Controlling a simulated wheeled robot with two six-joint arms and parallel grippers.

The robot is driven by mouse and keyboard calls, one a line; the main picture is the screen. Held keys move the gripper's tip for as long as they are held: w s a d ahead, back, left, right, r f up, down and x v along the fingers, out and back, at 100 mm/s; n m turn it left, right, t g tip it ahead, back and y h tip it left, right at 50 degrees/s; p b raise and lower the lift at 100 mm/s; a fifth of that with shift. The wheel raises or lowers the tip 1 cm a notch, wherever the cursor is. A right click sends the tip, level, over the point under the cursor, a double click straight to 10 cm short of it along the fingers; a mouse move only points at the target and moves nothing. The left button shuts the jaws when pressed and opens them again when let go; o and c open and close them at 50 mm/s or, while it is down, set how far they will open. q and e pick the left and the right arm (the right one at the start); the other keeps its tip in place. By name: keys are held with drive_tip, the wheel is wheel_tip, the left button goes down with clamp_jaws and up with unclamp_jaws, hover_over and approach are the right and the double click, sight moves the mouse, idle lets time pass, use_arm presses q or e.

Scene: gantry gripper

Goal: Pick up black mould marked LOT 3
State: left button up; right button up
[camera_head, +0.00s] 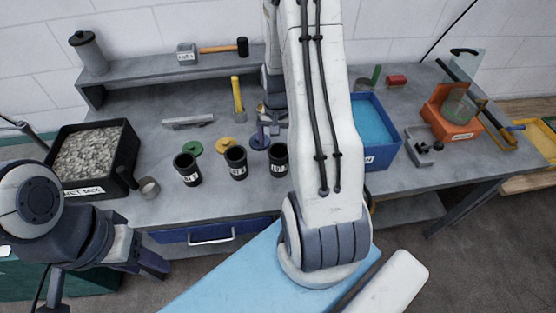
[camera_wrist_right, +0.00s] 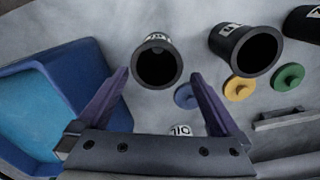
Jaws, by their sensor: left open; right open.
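Three black cup-shaped moulds with white labels stand upright in a row: a left one (camera_head: 187,172), a middle one (camera_head: 236,165) and a right one (camera_head: 278,163). I cannot read the lot numbers surely. My right gripper (camera_wrist_right: 161,74) is open and empty; in its wrist view the mould nearest the blue tub (camera_wrist_right: 157,66) shows ahead, between the fingertips in the picture, apart from them. The other two moulds, one of them here (camera_wrist_right: 240,50), are to the right there. My left gripper (camera_head: 147,258) is open and empty in front of the bench, lower left.
A blue tub (camera_head: 392,152) stands right of the moulds, a black gravel tray (camera_head: 130,160) left. Green (camera_head: 192,148), yellow (camera_head: 225,145) and blue (camera_wrist_right: 185,96) discs lie behind the moulds. My right arm hides part of the bench.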

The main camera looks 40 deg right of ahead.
sight(278, 155)
drive_tip(key=f+p, duration=0.1)
drive_tip(key=f, duration=0.1)
drive_tip(key=f+p, duration=0.1)
drive_tip(key=f, duration=0.1)
drive_tip(key=shift+s+a+f, duration=0.1)
drive_tip(key=shift+s, duration=0.3)
drive_tip(key=shift+f, duration=0.65)
drive_tip(key=c, duration=1.3)
drive_tip(key=shift+r, duration=0.1)
